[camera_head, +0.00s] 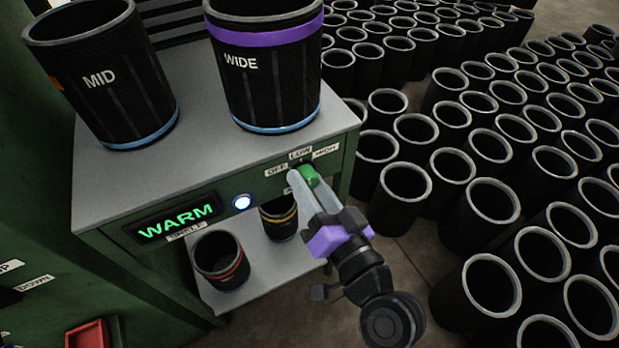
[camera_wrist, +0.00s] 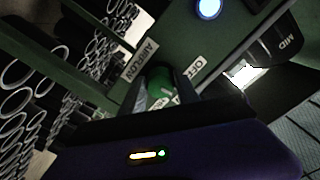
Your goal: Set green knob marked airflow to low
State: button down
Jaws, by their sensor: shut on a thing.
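The green knob (camera_head: 309,176) is on the front panel of the green cabinet, below the labels OFF, LOW (camera_head: 300,154) and HIGH. The label under it is mostly hidden by my gripper. In the wrist view the knob (camera_wrist: 158,88) sits between my fingers, with the AIRFLOW label (camera_wrist: 139,62) and the OFF label (camera_wrist: 194,68) beside it. My gripper (camera_head: 304,182) is shut on the knob. In the head view the knob's pointer seems to be near LOW, but the fingers hide part of it and I cannot tell its exact setting.
A lit WARM display (camera_head: 176,221) and a glowing round button (camera_head: 242,202) are left of the knob. Large sleeves marked MID (camera_head: 100,80) and WIDE (camera_head: 262,75) stand on the cabinet top. Smaller sleeves sit on the shelf below. Many black sleeves crowd the floor at right.

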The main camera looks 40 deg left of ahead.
jog(key=shift+m, duration=0.5)
jog(key=c, duration=0.9)
grip_release()
jog(key=shift+d+p, duration=0.1)
jog(key=shift+p, duration=0.2)
jog(key=v, duration=0.7)
jog(key=shift+d, duration=0.35)
jog(key=shift+s, duration=0.15)
